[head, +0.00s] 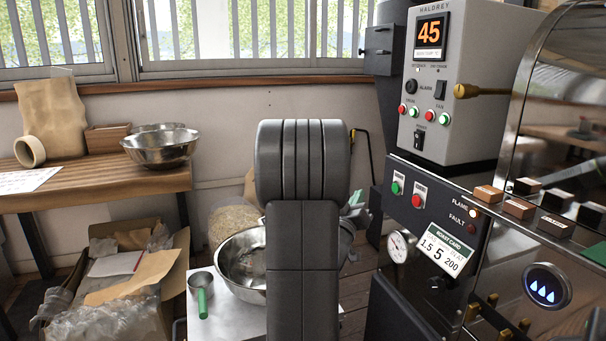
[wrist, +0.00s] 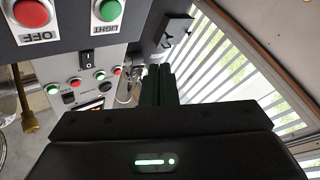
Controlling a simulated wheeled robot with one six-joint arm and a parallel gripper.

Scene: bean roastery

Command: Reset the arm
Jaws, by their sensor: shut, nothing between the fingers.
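My own grey arm stands upright in the middle of the head view and hides part of what is behind it; my gripper does not show clearly there. In the wrist view my gripper (wrist: 159,84) is shut, its two dark fingers side by side with nothing between them. Beyond the fingers are a barred window (wrist: 235,75) and the roaster's control panel, tilted in this view. The fingers appear apart from both.
The roaster control box (head: 455,75) reads 45 and stands close on the right. A steel bowl (head: 238,262) and a green-handled scoop (head: 201,285) are on a low white surface. A wooden bench (head: 95,190) with a bowl (head: 160,147) is left. A box of packaging (head: 180,265) sits below.

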